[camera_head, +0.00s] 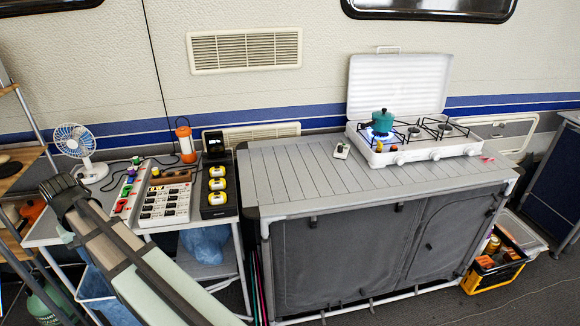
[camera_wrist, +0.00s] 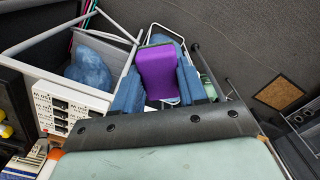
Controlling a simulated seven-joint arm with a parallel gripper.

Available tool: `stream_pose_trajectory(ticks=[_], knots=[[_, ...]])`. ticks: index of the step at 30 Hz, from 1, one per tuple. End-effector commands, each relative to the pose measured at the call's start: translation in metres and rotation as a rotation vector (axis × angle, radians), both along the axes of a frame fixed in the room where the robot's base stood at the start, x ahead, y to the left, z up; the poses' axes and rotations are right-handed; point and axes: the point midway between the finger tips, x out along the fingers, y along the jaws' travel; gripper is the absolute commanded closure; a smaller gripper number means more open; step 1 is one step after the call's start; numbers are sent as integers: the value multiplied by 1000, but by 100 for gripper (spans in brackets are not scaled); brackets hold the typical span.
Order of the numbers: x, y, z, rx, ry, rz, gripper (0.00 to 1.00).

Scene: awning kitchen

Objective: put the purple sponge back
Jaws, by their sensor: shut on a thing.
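The purple sponge (camera_wrist: 158,74) is upright between the two blue fingers of my gripper (camera_wrist: 157,66) in the wrist view. The fingers press on its left and right sides, and its broad face shows. My gripper is shut on it and holds it over the grey floor, beside the frame of a small table. In the head view my arm reaches in from the bottom left, in front of the small table (camera_head: 215,222). The fingers and the sponge cannot be made out there.
The table carries a fan (camera_head: 76,148), a white labelled box (camera_head: 165,203), a black case (camera_head: 214,192) and an orange lantern (camera_head: 186,142). A blue bag (camera_wrist: 90,70) is under it. A grey cabinet (camera_head: 340,255) with a stove (camera_head: 410,135) stands right. A wooden shelf (camera_head: 18,165) stands at far left.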

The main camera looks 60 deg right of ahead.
Motion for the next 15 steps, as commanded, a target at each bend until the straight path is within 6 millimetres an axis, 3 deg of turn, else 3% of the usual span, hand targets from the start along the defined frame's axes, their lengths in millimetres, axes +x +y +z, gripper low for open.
stream_pose_trajectory(ticks=[3,6,15], knots=[[13,-21,36,-1,-5,-113,97],[16,-52,57,0,-3,-213,97],[10,-144,75,0,0,-396,97]])
